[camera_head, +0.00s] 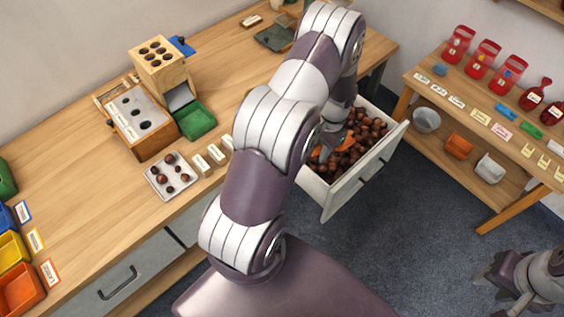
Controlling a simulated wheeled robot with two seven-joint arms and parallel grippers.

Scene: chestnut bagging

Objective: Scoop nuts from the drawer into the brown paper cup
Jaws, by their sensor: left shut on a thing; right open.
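The open white drawer (345,196) is full of brown nuts (325,172) and juts out from the wooden counter. My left gripper (334,146) reaches down into the drawer. It is shut on an orange tool (346,143), likely a scoop, which sits among the nuts; my wrist hides part of it, and I cannot tell whether nuts lie in it. My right gripper (493,284) is open and empty over the floor at the lower right. I cannot make out a brown paper cup; my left arm covers the middle of the view.
On the counter (75,185) stand a wooden sorter box (150,145), a green tray (196,121) and a plate of nuts (158,186). Blue-grey floor (415,220) lies clear between drawer and shelf.

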